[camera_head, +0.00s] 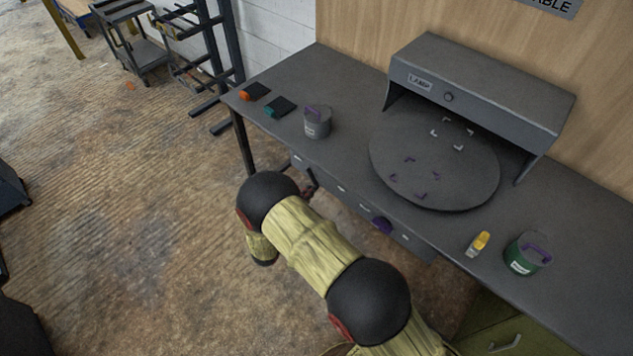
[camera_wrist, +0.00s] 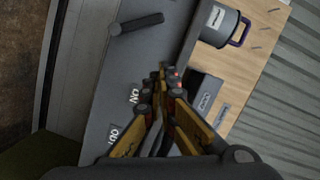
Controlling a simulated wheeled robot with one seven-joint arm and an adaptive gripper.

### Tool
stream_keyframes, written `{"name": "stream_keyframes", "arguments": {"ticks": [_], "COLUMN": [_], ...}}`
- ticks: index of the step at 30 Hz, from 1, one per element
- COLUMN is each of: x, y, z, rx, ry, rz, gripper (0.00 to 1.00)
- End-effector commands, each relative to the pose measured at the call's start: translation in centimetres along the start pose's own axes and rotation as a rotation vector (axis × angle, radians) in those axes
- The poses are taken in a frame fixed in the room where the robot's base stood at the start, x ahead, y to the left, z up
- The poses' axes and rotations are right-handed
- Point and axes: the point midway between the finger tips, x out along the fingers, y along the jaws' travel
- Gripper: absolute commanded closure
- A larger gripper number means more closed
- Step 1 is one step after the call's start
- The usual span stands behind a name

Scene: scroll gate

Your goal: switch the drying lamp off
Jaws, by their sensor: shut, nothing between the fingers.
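The drying lamp is a grey hood labelled LAMP (camera_head: 480,88) on the bench, over a round turntable plate (camera_head: 435,160). A small round dark knob (camera_head: 448,97) sits on its front face. The bench's front panel (camera_head: 410,238) carries small white labels and a purple knob (camera_head: 382,225). In the wrist view, my gripper (camera_wrist: 168,85) is shut and empty, its fingers pointing along a grey panel (camera_wrist: 125,70) with white labels and a black bar-like handle (camera_wrist: 137,24). Whether the fingertips touch anything is unclear. In the head view, my arm hides most of the gripper.
A grey can (camera_head: 317,122) with a purple handle stands left of the turntable. A green can (camera_head: 527,254) and a yellow-topped bottle (camera_head: 478,243) stand at right. Orange (camera_head: 246,95) and teal (camera_head: 271,112) pieces with dark pads lie at the left end.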

Motion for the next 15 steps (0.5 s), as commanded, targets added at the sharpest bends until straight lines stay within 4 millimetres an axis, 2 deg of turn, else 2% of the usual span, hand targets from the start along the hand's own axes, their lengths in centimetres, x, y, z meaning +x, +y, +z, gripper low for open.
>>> {"name": "stream_keyframes", "arguments": {"ticks": [3,6,15], "x": [-1.8,-2.6,-3.2], "y": [-0.1,-0.1,-0.1], "z": [0.1,0.0,0.0], "rx": [0.000,0.000,0.000], "ry": [-0.002,0.000,0.001], "rz": [0.000,0.001,0.001], "gripper": [1.00,1.00,1.00]}}
